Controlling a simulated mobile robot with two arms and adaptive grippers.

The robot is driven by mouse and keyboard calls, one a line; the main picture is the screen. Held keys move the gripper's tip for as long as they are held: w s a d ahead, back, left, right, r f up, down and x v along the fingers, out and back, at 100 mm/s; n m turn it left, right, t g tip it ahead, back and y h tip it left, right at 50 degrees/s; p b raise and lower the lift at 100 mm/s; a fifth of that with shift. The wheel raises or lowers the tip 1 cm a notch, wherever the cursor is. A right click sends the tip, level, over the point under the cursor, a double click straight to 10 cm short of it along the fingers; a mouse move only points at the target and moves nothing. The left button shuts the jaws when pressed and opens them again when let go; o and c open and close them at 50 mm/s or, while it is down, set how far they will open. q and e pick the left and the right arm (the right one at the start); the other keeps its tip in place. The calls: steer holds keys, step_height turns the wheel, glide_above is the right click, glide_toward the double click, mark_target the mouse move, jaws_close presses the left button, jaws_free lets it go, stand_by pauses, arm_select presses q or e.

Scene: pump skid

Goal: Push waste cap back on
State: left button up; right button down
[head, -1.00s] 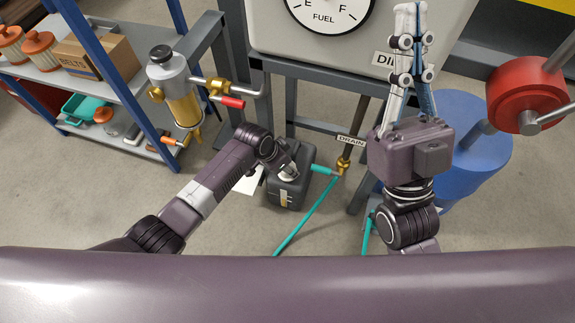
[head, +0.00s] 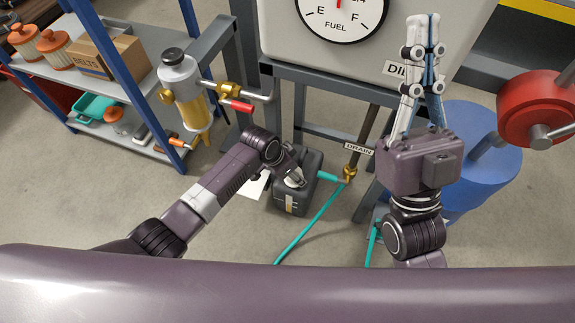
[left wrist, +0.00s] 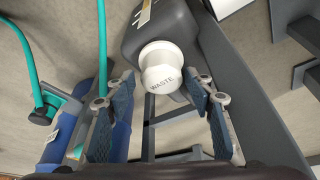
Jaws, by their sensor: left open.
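The white waste cap (left wrist: 160,68), lettered WASTE, is at the near end of the dark grey can (left wrist: 180,28) in the left wrist view. I cannot tell how far it is seated. My left gripper (left wrist: 163,95) is open, with one blue-padded finger low on either side of the cap and nothing between them.
A teal hose (head: 312,228) runs along the floor by the can, under the drain valve (head: 350,170). A blue drum (head: 475,165) stands at the right. A filter bowl (head: 185,95) and frame posts are close behind my left arm. Shelves (head: 100,80) are at the left.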

arm_select(q)
steer(key=v, duration=1.1)
